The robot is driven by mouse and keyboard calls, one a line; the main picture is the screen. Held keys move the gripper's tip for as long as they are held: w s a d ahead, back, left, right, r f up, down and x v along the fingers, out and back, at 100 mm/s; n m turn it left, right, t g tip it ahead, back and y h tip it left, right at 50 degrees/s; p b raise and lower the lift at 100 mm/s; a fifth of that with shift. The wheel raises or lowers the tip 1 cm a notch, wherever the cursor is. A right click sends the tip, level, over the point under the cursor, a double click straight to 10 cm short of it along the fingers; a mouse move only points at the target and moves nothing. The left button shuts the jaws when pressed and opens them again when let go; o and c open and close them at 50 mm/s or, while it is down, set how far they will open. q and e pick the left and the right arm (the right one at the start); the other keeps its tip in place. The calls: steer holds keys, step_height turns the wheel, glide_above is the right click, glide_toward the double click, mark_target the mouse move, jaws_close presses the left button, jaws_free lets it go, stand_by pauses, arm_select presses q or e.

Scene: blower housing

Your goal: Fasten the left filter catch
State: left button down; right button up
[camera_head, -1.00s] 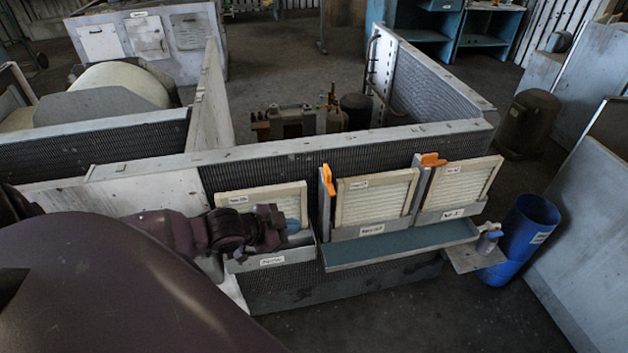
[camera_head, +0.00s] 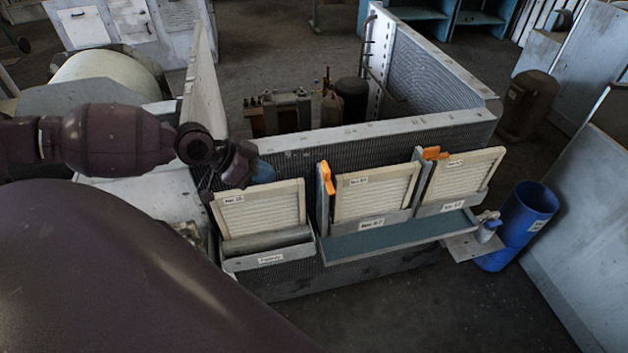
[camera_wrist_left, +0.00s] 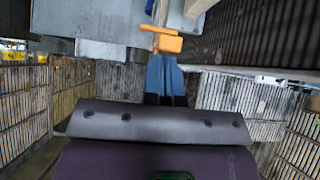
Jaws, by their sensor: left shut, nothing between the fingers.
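The left filter catch (camera_head: 326,178) is an orange lever standing upright on the grey post at the left edge of the middle filter (camera_head: 375,192). The other orange catch (camera_head: 434,153) lies sideways at the top of the right filter (camera_head: 466,176). My left gripper (camera_head: 262,172) is shut and empty, with blue fingers, above the top of the leftmost filter (camera_head: 258,210). It is left of the left catch and apart from it in the head view. In the left wrist view an orange catch (camera_wrist_left: 165,40) shows just beyond the blue fingertips (camera_wrist_left: 165,75); contact cannot be told.
A blue-green shelf (camera_head: 400,236) juts out below the middle and right filters. A grey tray (camera_head: 268,255) holds the leftmost filter. A blue bin (camera_head: 527,212) stands at the right. The housing wall (camera_head: 340,138) rises behind the filters. Floor in front is clear.

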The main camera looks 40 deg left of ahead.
mark_target(328, 177)
arm_select(q)
steer(key=shift+d+r, duration=0.1)
steer(key=shift+d, duration=0.05)
stand_by(0.4)
steer(key=w+d+r+x, duration=0.1)
steer(key=x, duration=1.2)
steer(key=shift+r, duration=0.45)
steer(key=shift+w+d+r, duration=0.1)
steer(key=shift+w+d, duration=0.05)
steer(key=shift+d, duration=0.05)
steer(key=shift+d, duration=0.1)
